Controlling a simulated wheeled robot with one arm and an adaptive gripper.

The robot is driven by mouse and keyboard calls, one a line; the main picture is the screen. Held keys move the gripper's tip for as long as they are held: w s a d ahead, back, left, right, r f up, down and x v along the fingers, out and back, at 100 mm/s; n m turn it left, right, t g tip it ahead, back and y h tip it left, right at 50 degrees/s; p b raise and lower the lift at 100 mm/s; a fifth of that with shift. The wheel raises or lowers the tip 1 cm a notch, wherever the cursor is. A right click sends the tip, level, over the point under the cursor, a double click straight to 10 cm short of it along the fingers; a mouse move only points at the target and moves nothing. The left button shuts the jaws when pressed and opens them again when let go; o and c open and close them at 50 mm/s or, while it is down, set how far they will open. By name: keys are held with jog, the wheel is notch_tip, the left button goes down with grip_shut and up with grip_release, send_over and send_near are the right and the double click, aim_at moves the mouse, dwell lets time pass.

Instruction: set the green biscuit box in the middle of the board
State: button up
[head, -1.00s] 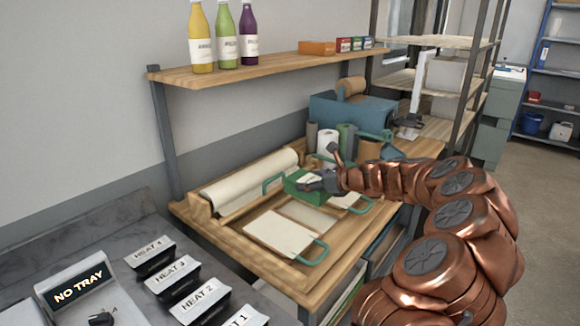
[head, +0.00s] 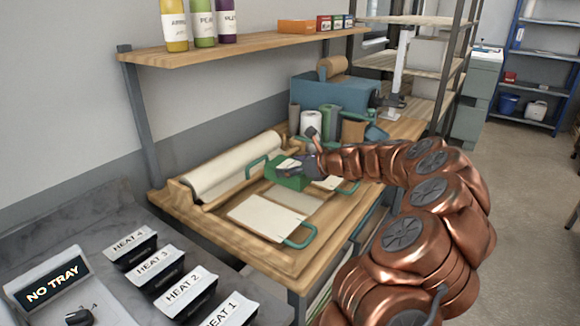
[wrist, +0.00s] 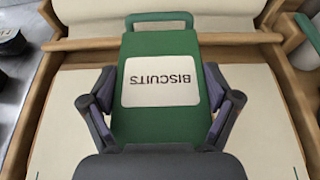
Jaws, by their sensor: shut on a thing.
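The green biscuit box (head: 287,180) is at my gripper (head: 304,167), over the back part of the wood-edged board (head: 252,246). In the wrist view the box (wrist: 160,125) lies between both fingers of my gripper (wrist: 160,105), which are shut on its sides. Its white label (wrist: 160,80) reads BISCUITS upside down. A green loop shows at the box's far end. Pale paper (wrist: 262,110) shows on both sides beneath the box. I cannot tell whether the box touches it; its underside is hidden.
A cream flap with a green handle (head: 264,219) lies at the front left, and a paper roll (head: 232,168) lies behind. Several cylinders and a blue machine (head: 335,92) stand beyond. Heat switches (head: 178,288) are at the lower left. A shelf with bottles (head: 200,52) hangs above.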

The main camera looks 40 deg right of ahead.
jog(key=shift+f+b, duration=1.4)
jog(key=shift+f, duration=2)
jog(key=o, duration=1.1)
jog(key=v, duration=1.2)
jog(key=shift+s, duration=0.1)
